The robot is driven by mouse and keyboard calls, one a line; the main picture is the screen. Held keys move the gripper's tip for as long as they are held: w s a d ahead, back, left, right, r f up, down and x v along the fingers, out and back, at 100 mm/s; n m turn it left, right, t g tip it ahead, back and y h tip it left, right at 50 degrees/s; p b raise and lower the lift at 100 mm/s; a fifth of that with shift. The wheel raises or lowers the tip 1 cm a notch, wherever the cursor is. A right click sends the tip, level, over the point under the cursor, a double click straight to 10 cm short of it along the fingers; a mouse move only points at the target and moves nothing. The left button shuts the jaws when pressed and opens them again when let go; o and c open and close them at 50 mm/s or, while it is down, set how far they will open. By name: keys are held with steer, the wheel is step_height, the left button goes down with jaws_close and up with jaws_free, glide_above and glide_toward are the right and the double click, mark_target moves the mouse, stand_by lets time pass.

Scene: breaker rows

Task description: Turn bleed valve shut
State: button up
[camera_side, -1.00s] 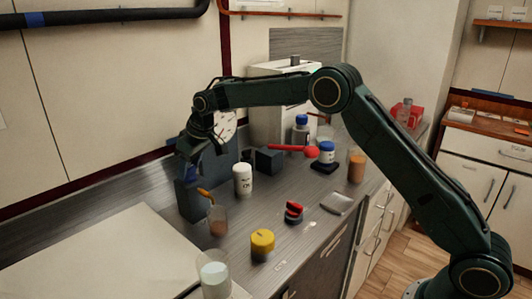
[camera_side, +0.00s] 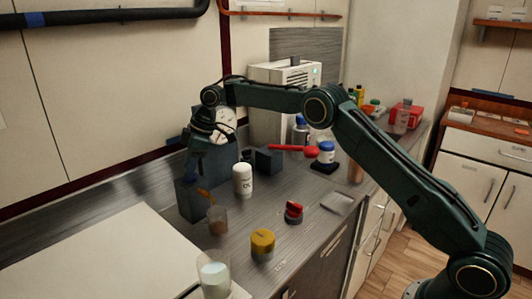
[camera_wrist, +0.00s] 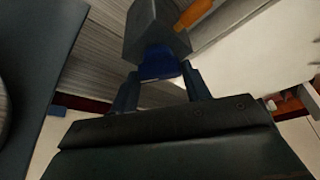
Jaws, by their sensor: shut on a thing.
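A dark grey block-shaped valve body (camera_side: 190,205) stands on the counter at the left, with an orange lever (camera_side: 206,196) sticking out of its front. My gripper (camera_side: 189,172) points down at its top. In the wrist view, my gripper (camera_wrist: 160,80) is shut on a blue piece (camera_wrist: 160,64) at the end of the grey body (camera_wrist: 155,30). The orange lever (camera_wrist: 194,13) shows beside it there. The fingers hide part of the blue piece. I cannot tell from the frames which of these parts is the bleed valve's handle.
A round white gauge (camera_side: 224,121) on a dark panel stands behind my gripper. A white bottle (camera_side: 242,180), a brown-filled beaker (camera_side: 217,221) and a yellow-topped jar (camera_side: 262,244) stand nearby. A red lever (camera_side: 293,149) extends at the middle. A pale board (camera_side: 110,255) lies front left.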

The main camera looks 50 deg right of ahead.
steer(key=shift+n, duration=0.6)
stand_by(0.4)
steer(key=o, duration=1)
steer(key=shift+m, duration=0.8)
steer(key=m+t+h, duration=0.1)
steer(key=m, duration=0.3)
steer(key=shift+s+a, duration=0.1)
steer(key=shift+a, duration=0.05)
steer(key=m+h, duration=0.1)
steer(key=m, duration=0.2)
steer(key=m+t+h, duration=0.1)
steer(key=m, duration=0.2)
steer(key=shift+a+m+h, duration=0.15)
steer(key=shift+m+h, duration=0.15)
steer(key=v, duration=1.4)
steer(key=s+d+r, duration=0.2)
steer(key=s+r, duration=0.1)
steer(key=s, duration=0.5)
steer(key=s+d+r, duration=0.3)
steer(key=s, duration=0.5)
steer(key=shift+s+d+r, duration=0.25)
steer(key=shift+s+r, duration=0.05)
steer(key=shift+s, duration=0.05)
